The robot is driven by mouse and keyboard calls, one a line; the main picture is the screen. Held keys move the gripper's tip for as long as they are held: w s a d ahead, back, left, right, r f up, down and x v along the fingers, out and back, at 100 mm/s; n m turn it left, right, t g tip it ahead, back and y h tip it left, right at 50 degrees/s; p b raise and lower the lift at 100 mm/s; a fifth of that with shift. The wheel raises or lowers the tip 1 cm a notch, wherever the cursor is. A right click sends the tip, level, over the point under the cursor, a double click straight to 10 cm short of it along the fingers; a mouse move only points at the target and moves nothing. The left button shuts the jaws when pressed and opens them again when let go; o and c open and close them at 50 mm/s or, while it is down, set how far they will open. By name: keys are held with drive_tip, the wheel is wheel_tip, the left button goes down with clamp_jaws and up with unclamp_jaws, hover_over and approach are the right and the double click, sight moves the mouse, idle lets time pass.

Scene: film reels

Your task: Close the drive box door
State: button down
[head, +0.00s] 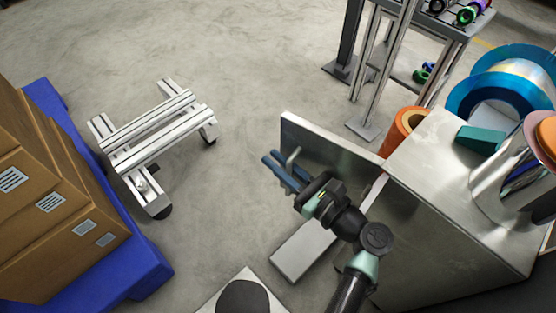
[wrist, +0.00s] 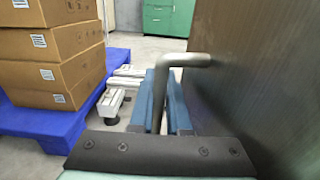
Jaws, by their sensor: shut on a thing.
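The drive box (head: 435,210) is a grey metal cabinet at the right of the head view. Its door (head: 325,145) stands open, a flat metal panel reaching left from the box. In the wrist view the door (wrist: 250,70) fills the right side. A bent metal handle (wrist: 192,60) sticks out from the door face. My gripper (head: 276,168) is at this handle, near the door's free end. In the wrist view the blue fingers of my gripper (wrist: 166,95) are shut on the handle's upright part, one on either side.
Cardboard boxes (head: 45,190) stand on a blue pallet (head: 120,272) at the left. A low metal-profile frame (head: 150,130) stands on the floor between pallet and door. A rack (head: 420,40) with reels is at the back right.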

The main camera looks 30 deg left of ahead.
drive_tip(key=shift+w, duration=0.1)
drive_tip(key=w+d+m+t+h+p, duration=0.1)
drive_tip(key=w+d+m+t+h, duration=0.3)
drive_tip(key=w+m+t+h, duration=0.25)
drive_tip(key=w+d+m+t+h, duration=0.3)
drive_tip(key=w+m+t+h, duration=0.25)
drive_tip(key=w, duration=0.25)
drive_tip(key=w+d+m+g+h+b, duration=0.2)
drive_tip(key=d+m+h+b, duration=0.2)
drive_tip(key=d+m+h, duration=0.4)
drive_tip(key=shift+w+d+m+g+h+b, duration=0.3)
drive_tip(key=shift+w+d+h+b, duration=0.1)
drive_tip(key=shift+d+h, duration=2.7)
drive_tip(key=shift+a, duration=0.1)
drive_tip(key=c, duration=1.2)
unclamp_jaws()
drive_tip(key=shift+o, duration=0.2)
